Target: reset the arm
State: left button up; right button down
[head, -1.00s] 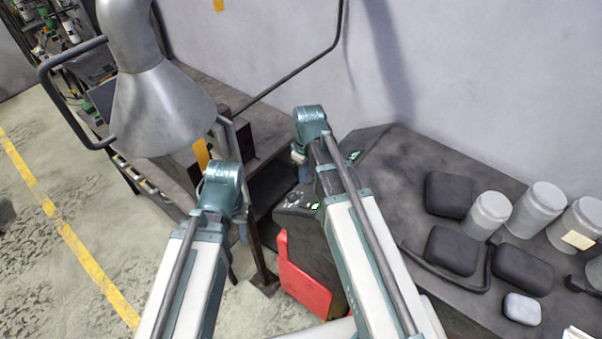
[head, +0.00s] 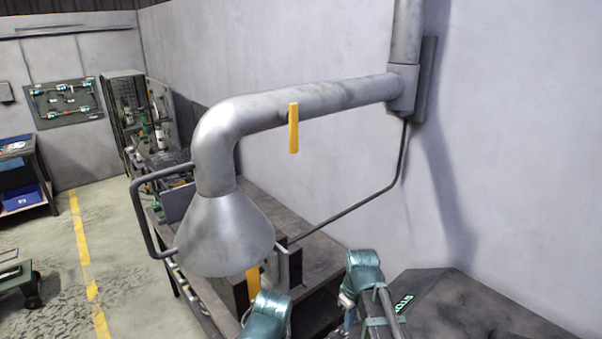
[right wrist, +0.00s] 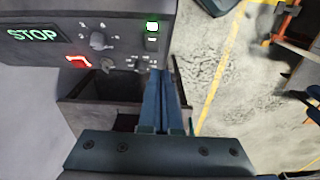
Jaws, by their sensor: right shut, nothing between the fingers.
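My right gripper (right wrist: 163,85) shows in the right wrist view with its two blue fingers together and nothing between them. They point at a dark control panel with a lit STOP sign (right wrist: 32,34), a green lamp (right wrist: 152,27) and a knob (right wrist: 98,41). I cannot tell how far apart they are. In the head view my right gripper (head: 348,320) is small and partly hidden below my teal wrist joint at the bottom. My left arm's teal joint shows at the bottom edge, but its gripper is not visible.
A metal extraction hood (head: 225,232) on a thick pipe hangs over a dark workbench (head: 318,262). A dark cabinet top (head: 470,305) with a green-lit sign stands at the right. A tool board (head: 66,103) hangs on the far wall. Floor with a yellow line (head: 83,250) lies open at left.

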jog(key=s+a+f+m+b, duration=0.1)
jog(key=s+a+f+b, duration=0.2)
jog(key=f+b, duration=0.3)
jog(key=s+a+f+m+h+b, duration=0.1)
jog(key=s+a+f+b, duration=0.2)
jog(key=s+f+b, duration=0.2)
jog(key=s+a+f+m+b, duration=0.1)
jog(key=s+a+f+b, duration=0.2)
jog(key=f+b, duration=0.6)
notch_tip(320, 180, down, 2)
jog(key=shift+s+a+g+h, duration=0.3)
jog(key=shift+s+a, duration=0.05)
jog(key=shift+s, duration=0.65)
jog(key=shift+d+m, duration=0.1)
jog(key=shift+m, duration=0.2)
